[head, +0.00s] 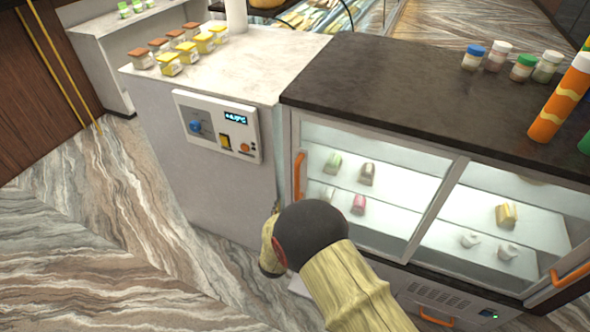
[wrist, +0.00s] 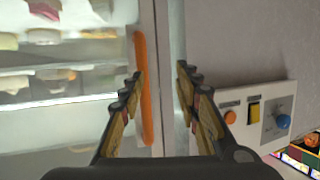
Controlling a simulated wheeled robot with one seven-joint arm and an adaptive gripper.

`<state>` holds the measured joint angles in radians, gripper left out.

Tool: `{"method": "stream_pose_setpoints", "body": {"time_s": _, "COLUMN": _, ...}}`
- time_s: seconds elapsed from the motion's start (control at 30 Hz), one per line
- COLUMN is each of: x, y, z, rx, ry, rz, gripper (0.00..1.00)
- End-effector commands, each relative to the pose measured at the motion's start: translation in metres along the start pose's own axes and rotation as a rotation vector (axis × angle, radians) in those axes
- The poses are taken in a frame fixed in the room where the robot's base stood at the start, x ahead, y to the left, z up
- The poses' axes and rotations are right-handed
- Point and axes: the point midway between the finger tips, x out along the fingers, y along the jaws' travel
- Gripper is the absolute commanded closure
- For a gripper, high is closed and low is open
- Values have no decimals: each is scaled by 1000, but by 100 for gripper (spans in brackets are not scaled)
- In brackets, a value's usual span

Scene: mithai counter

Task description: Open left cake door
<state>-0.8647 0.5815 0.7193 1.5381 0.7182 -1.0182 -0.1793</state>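The left cake door (head: 395,206) is a framed glass panel on the dark-topped display case, and it looks closed. Its upright orange handle (head: 299,177) is at the door's left edge. My gripper (head: 275,212) is low and left of the handle in the head view, partly hidden behind my dark wrist. In the wrist view my gripper (wrist: 160,70) is open and empty. The orange handle (wrist: 143,90) shows between the fingers, close to the left finger, which overlaps it in the picture. I cannot tell whether they touch.
The right door has its own orange handle (head: 571,276). A control panel (head: 217,126) is on the white counter left of the case. Jars (head: 523,67) and an orange striped tube (head: 560,98) stand on the case top. Cakes sit on shelves inside. The floor at left is clear.

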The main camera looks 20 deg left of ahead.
Motion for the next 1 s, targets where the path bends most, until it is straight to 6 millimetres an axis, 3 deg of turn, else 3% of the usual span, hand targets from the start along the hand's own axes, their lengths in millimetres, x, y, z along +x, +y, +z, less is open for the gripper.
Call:
{"method": "stream_pose_setpoints", "body": {"time_s": 0.03, "x": 2, "y": 4, "z": -26, "rx": 10, "ry": 81, "rz": 26, "gripper": 67}}
{"method": "stream_pose_setpoints", "body": {"time_s": 0.1, "x": 2, "y": 10, "z": -55, "rx": 14, "ry": 179, "rz": 62, "gripper": 67}}
{"method": "stream_pose_setpoints", "body": {"time_s": 0.23, "x": -6, "y": 21, "z": -82, "rx": 5, "ry": 282, "rz": 103, "gripper": 67}}
{"method": "stream_pose_setpoints", "body": {"time_s": 0.43, "x": 0, "y": 25, "z": -94, "rx": -9, "ry": 320, "rz": 115, "gripper": 67}}
{"method": "stream_pose_setpoints", "body": {"time_s": 0.8, "x": 50, "y": 30, "z": -110, "rx": -8, "ry": 317, "rz": 112, "gripper": 67}}
{"method": "stream_pose_setpoints", "body": {"time_s": 1.0, "x": 64, "y": 32, "z": -114, "rx": -10, "ry": 316, "rz": 112, "gripper": 67}}
